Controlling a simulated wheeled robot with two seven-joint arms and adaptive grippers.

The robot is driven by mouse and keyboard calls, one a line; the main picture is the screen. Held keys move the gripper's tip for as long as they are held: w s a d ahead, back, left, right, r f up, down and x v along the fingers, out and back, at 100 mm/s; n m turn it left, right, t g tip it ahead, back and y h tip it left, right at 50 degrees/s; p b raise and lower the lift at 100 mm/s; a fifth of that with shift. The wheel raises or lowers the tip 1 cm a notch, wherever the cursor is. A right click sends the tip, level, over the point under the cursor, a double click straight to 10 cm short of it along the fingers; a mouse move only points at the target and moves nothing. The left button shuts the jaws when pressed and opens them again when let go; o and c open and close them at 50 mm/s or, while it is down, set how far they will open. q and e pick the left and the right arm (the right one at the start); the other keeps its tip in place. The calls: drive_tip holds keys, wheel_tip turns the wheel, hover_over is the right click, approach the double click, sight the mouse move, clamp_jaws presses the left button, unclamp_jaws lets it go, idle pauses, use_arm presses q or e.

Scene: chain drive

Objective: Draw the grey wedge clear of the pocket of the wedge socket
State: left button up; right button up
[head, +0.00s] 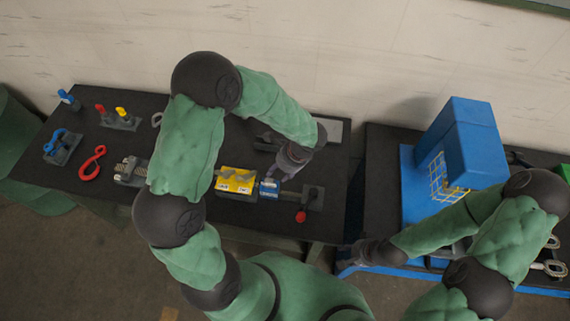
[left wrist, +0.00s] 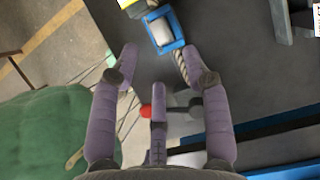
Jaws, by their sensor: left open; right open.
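The blue wedge socket (head: 269,188) sits at the right end of a yellow block on the left bench. In the left wrist view its blue frame (left wrist: 178,42) surrounds a light grey piece (left wrist: 161,31), which looks like the grey wedge in the pocket. A twisted rope (left wrist: 181,66) leaves the socket toward my fingers. My left gripper (head: 277,172) is above the bench close to the socket. In the left wrist view my left gripper (left wrist: 159,58) is open and empty, its fingers apart and short of the wedge. My right gripper (head: 350,260) is open, near the right bench's front left corner.
The yellow block (head: 237,181) adjoins the socket's left side. A red knob (head: 301,216) stands right of it near the bench's front edge. A red hook (head: 92,163) and small fixtures lie at left. A large blue box (head: 462,140) stands on the right bench. A gap separates the benches.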

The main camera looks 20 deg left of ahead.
sight(271, 180)
use_arm(q)
drive_tip(key=x, duration=0.6)
drive_tip(key=shift+a+f, duration=0.15)
drive_tip(key=shift+f, duration=0.25)
clamp_jaws()
